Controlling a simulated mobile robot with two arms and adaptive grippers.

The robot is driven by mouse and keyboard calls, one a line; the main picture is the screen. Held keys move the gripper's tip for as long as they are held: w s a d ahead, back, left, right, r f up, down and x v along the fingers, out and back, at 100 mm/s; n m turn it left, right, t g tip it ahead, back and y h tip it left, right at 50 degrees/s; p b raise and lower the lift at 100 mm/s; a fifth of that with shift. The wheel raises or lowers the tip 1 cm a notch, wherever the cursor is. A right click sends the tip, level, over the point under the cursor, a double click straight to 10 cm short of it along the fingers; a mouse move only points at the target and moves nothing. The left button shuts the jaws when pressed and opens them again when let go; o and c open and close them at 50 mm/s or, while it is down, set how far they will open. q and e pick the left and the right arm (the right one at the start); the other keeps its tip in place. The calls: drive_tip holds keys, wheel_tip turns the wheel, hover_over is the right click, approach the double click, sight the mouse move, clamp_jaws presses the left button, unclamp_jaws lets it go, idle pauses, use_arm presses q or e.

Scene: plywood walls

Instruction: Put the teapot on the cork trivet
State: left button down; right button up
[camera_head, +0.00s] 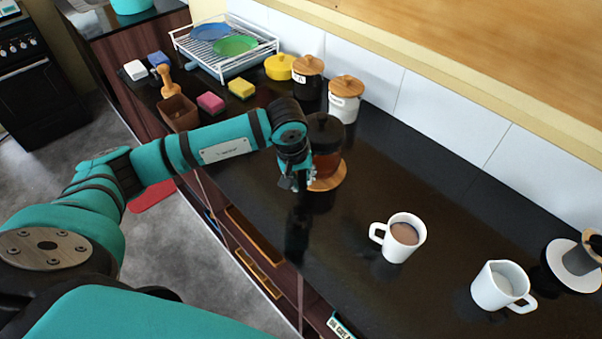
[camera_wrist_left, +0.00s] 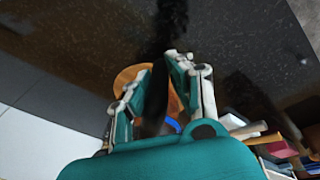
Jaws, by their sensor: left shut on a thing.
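My arm hides part of the teapot. My right gripper is not in view.
A mug of brown drink (camera_head: 404,235) and a white jug (camera_head: 501,285) stand to the right. Black and white canisters (camera_head: 344,105) stand behind the teapot. Sponges (camera_head: 211,103), a brown box (camera_head: 178,113) and a dish rack (camera_head: 222,62) are left. The counter before the mug is clear.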

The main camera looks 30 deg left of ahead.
use_arm(q)
drive_tip(key=shift+w, duration=0.1)
drive_tip(key=c, duration=1.2)
unclamp_jaws()
drive_tip(key=shift+r+b, duration=0.3)
drive_tip(key=b+v, duration=0.3)
drive_tip(key=v, duration=0.8)
drive_tip(key=shift+s+d+r, duration=0.1)
drive_tip(key=shift+s+r, duration=0.1)
